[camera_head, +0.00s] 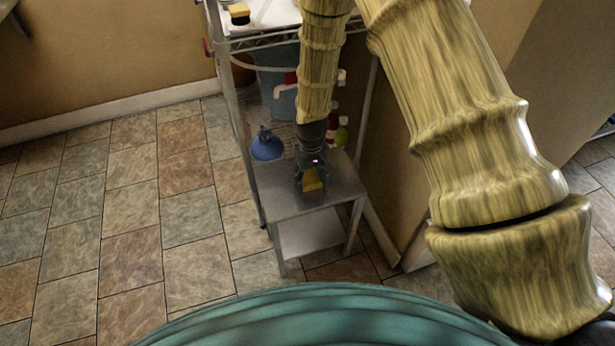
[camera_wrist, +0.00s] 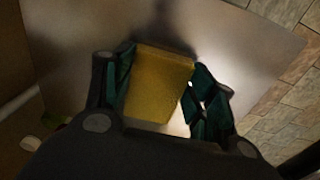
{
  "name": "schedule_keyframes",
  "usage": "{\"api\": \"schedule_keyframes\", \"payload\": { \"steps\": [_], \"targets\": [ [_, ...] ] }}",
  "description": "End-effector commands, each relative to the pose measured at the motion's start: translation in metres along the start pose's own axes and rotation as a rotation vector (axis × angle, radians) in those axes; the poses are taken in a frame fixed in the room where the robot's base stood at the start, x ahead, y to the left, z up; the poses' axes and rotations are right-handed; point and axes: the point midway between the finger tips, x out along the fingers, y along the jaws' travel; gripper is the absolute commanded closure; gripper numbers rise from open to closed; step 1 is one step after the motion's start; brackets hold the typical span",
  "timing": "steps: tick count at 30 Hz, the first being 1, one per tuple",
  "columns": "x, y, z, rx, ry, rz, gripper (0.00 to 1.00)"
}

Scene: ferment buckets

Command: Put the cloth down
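A yellow block-shaped piece (camera_head: 312,181) is the only thing at my gripper; it could be the folded cloth, and no other cloth shows. My gripper (camera_head: 311,176) points down over the small steel table (camera_head: 275,199). In the wrist view, the yellow piece (camera_wrist: 158,88) sits between the dark green fingers of my gripper (camera_wrist: 160,82), with a finger against each side. The steel top (camera_wrist: 70,40) lies beneath it. I cannot tell whether the piece touches the table top or hangs just above it.
A wire shelf rack (camera_head: 229,100) stands behind the steel table. On its top is a yellow and black item (camera_head: 239,13). A blue round-bodied container (camera_head: 267,146) stands just left of my gripper. A bucket (camera_head: 277,82) and bottles (camera_head: 342,133) are behind. Tiled floor is clear left.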

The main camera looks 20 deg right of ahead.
Motion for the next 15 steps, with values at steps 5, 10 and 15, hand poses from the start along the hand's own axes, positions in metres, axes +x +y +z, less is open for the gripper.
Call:
{"api": "schedule_keyframes", "payload": {
  "steps": [5, 10, 15],
  "targets": [
    [0.000, 0.000, 0.000, 0.000, 0.000, 0.000, 0.65],
    [-0.001, 0.000, 0.000, 0.000, 0.000, 0.000, 0.65],
    [-0.011, 0.000, -0.001, 0.000, 0.002, 0.000, 0.65]
  ]
}}
